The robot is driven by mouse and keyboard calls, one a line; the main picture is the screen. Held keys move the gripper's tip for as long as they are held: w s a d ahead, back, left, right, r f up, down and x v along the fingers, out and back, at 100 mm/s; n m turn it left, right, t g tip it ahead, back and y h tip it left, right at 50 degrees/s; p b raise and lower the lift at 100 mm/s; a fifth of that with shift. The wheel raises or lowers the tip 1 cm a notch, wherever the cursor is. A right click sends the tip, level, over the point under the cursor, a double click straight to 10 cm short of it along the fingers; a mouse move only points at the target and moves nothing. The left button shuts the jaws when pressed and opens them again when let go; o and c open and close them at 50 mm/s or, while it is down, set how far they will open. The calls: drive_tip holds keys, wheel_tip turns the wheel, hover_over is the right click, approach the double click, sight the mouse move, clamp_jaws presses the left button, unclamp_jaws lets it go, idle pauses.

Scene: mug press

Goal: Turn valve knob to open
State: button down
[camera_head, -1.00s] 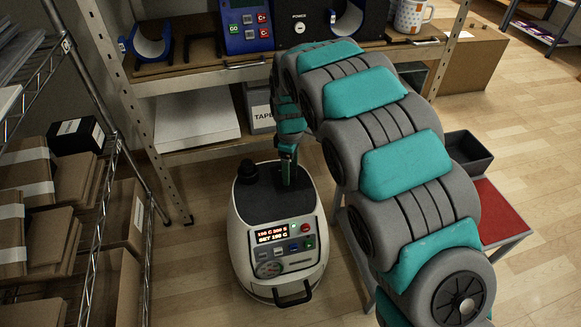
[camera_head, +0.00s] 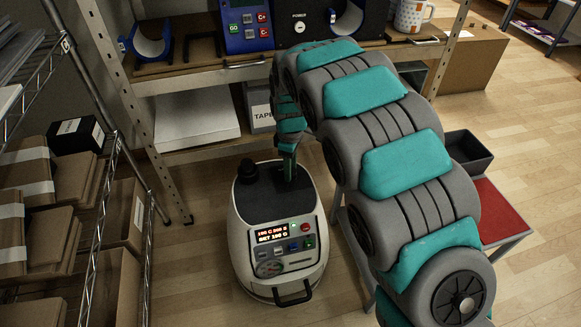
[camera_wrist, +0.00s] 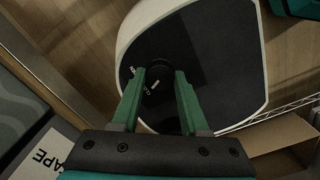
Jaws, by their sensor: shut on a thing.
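The black valve knob (camera_wrist: 158,80) sits on the dark top of a white rounded machine, with small white markings beside it in the wrist view. My gripper (camera_wrist: 160,76) points down at it, with a green finger on each side, shut on the knob. In the head view my gripper (camera_head: 289,175) stands over the right back part of the machine (camera_head: 240,225); the knob is hidden there by the fingers.
A separate black cap (camera_head: 248,169) rises from the machine top just left of my gripper. A shelf (camera_head: 200,82) with devices and a mug (camera_head: 411,15) stands behind. A wire rack of cardboard boxes (camera_head: 30,175) is at the left, and a red-topped stand (camera_head: 497,212) at the right.

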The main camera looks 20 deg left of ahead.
drive_tip(key=shift+m, duration=0.3)
drive_tip(key=m+b, duration=0.1)
drive_tip(key=m, duration=0.8)
drive_tip(key=shift+b, duration=0.35)
drive_tip(key=shift+m, duration=0.3)
drive_tip(key=shift+c, duration=2.1)
unclamp_jaws()
